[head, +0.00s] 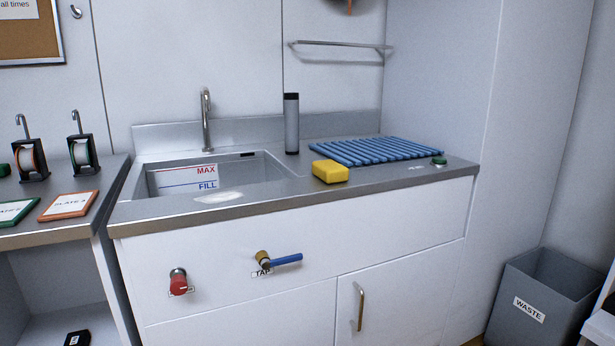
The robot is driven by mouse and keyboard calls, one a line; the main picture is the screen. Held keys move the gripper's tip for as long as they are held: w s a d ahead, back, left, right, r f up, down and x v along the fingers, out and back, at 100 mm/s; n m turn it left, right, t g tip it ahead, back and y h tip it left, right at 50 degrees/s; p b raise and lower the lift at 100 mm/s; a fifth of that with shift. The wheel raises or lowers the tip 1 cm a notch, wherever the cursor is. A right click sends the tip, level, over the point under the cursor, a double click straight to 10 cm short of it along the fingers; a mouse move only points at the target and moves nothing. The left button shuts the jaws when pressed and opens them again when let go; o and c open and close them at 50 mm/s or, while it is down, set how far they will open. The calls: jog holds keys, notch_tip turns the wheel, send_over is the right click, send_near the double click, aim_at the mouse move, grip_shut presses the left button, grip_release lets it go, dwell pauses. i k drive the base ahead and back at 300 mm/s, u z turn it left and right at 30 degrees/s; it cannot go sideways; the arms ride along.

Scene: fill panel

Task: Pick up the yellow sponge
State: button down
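The yellow sponge (330,171) lies on the steel counter (400,183) near its front edge, to the right of the sink and in front of the blue ribbed mat. Nothing covers it. My gripper does not show in the head view.
The sink (225,180) is left of the sponge. A grey cylinder (291,125) stands behind it, and the blue ribbed mat (375,150) lies behind right. A blue-handled tap (285,260) and a red knob (179,284) stick out from the front panel. A waste bin (530,308) stands right.

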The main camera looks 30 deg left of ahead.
aim_at(329, 171)
jog(key=u, duration=1.2)
